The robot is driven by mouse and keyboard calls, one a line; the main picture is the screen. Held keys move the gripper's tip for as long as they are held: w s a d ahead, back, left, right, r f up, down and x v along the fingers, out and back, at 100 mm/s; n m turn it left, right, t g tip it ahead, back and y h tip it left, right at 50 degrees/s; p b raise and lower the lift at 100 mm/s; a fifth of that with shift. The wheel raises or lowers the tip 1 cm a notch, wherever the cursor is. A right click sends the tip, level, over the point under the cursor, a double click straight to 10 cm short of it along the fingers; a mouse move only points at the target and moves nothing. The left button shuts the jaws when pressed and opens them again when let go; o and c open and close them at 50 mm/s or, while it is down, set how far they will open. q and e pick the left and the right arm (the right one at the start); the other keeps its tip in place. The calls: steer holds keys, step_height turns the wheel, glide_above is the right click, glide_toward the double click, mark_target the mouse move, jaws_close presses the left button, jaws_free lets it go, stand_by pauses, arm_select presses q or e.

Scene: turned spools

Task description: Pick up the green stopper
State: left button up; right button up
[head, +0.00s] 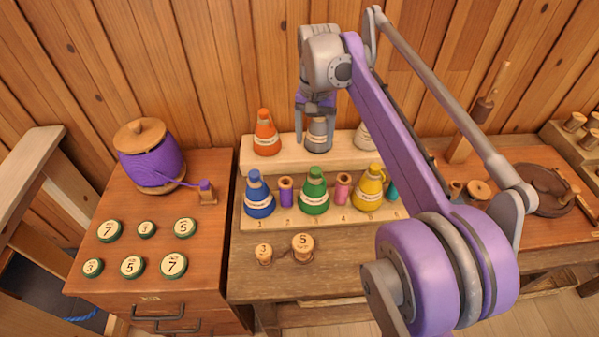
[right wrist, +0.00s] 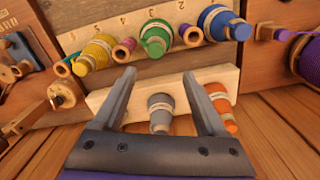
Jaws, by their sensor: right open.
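A green cone with a rounded green top and a pale label (head: 314,192) stands in the front row of the stepped wooden rack, between a purple spool and a pink spool. In the right wrist view the green cone (right wrist: 155,38) is beyond my fingertips. No separate loose green stopper can be told apart; the top may be one. My right gripper (head: 316,112) is open above the rack's back row, over a grey cone (head: 318,138). In the right wrist view, the grey cone (right wrist: 160,108) shows between the spread fingers of my right gripper (right wrist: 160,78). My left gripper is not in view.
The rack (head: 285,218) also holds blue (head: 259,200), yellow (head: 370,192) and orange (head: 266,138) cones. Two small numbered spools (head: 302,247) stand in front. Several green-rimmed numbered discs (head: 131,266) lie on the left cabinet, near a purple yarn spool (head: 152,165). A wooden wall stands close behind.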

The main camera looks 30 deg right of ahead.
glide_above(316, 169)
steer(key=f, duration=0.4)
steer(key=shift+w+a+f, duration=0.15)
steer(key=shift+w+f, duration=0.2)
steer(key=shift+s+f+b, duration=0.2)
steer(key=shift+f, duration=1.2)
steer(key=shift+s+f+b, duration=0.15)
steer(key=shift+f, duration=1.2)
jaws_close()
